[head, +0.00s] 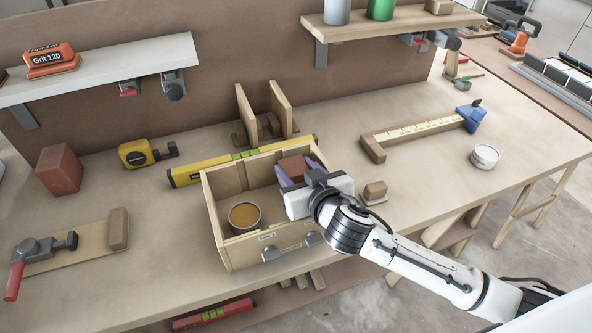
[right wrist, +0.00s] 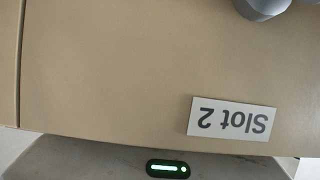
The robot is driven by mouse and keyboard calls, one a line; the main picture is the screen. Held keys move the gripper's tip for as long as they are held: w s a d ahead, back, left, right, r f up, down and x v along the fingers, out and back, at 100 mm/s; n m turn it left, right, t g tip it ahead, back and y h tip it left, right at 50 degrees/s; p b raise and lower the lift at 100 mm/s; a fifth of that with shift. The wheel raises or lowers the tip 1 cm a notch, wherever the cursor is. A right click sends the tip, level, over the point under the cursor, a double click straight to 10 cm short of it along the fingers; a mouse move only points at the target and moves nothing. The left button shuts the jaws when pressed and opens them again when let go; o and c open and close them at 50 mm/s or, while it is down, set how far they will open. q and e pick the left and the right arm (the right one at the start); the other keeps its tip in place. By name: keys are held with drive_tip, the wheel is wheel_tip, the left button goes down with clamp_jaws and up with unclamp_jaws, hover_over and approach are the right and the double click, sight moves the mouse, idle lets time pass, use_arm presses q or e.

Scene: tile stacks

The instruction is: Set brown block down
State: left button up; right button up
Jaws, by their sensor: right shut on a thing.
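A reddish-brown block (head: 293,166) shows between the purple fingers of my right gripper (head: 294,173), which is shut on it. Gripper and block are over the right part of an open wooden box (head: 228,256), with the fingers reaching inside its walls. The gripper body hides the lower part of the block, so I cannot tell whether it touches the box floor. The right wrist view shows a beige face with an upside-down "Slot 2" label (right wrist: 232,117). My left gripper is not in view.
A round tin (head: 245,216) sits in the box's left part. A yellow level (head: 190,175) lies behind the box. A small wooden block (head: 375,191) is to its right. Another brown block (head: 59,170) stands far left.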

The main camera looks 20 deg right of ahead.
drive_tip(key=o, duration=0.6)
drive_tip(key=shift+s+f, duration=0.25)
drive_tip(key=shift+f, duration=0.5)
drive_tip(key=shift+o, duration=0.9)
drive_tip(key=shift+f, duration=0.15)
drive_tip(key=shift+r+g+p, duration=0.3)
drive_tip(key=shift+r+p, duration=0.25)
drive_tip(key=shift+r, duration=0.15)
drive_tip(key=v, duration=1.1)
drive_tip(key=shift+s+r+b, duration=0.3)
drive_tip(key=shift+s+b, duration=0.05)
drive_tip(key=shift+b, duration=0.1)
